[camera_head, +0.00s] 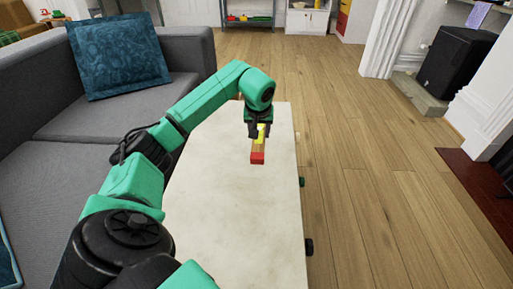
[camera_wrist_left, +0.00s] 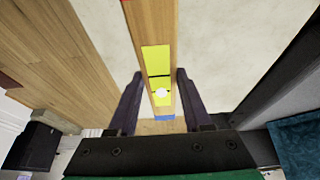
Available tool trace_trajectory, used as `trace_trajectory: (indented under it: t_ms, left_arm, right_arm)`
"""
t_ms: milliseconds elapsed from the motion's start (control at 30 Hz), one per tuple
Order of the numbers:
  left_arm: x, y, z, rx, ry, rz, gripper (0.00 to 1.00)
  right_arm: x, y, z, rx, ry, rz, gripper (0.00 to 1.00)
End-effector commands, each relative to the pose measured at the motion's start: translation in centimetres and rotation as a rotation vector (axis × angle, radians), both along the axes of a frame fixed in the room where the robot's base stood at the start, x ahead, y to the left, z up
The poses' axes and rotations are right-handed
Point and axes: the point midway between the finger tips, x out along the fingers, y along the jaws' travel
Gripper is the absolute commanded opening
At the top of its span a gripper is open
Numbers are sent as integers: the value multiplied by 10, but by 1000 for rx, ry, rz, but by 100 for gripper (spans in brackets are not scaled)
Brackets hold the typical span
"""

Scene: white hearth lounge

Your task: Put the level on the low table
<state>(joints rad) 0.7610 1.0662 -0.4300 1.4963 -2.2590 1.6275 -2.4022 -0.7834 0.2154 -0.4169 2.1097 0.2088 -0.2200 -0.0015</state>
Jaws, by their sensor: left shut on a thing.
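The level is a wooden bar with a yellow patch and a red end (camera_head: 257,158). In the left wrist view the level (camera_wrist_left: 158,60) runs up between the fingers, with a blue end close to the gripper. My left gripper (camera_head: 260,130) is shut on the level, with a finger on each side of it (camera_wrist_left: 159,85). The low table (camera_head: 225,225) has a pale, bare top, and the level is over its far half. I cannot tell whether the level touches the top. My right gripper is out of view.
A grey sofa (camera_head: 60,115) with a blue cushion (camera_head: 117,55) stands along the left of the table. Open wooden floor (camera_head: 380,200) lies to the right. A black speaker (camera_head: 455,62) stands by the white hearth at the far right.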

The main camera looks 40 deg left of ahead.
Motion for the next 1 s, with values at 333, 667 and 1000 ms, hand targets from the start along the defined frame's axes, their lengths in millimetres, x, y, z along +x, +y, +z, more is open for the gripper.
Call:
trace_trajectory:
  t_ms: [333, 667, 1000]
  left_arm:
    - [-1, -1, -79, -2, 2, 0, 0]
    - [0, -1, -106, -1, -1, 0, 0]
    - [0, -1, -109, -1, 2, -1, 79]
  right_arm:
    - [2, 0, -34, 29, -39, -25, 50]
    - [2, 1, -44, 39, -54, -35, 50]
    - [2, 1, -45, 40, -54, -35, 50]
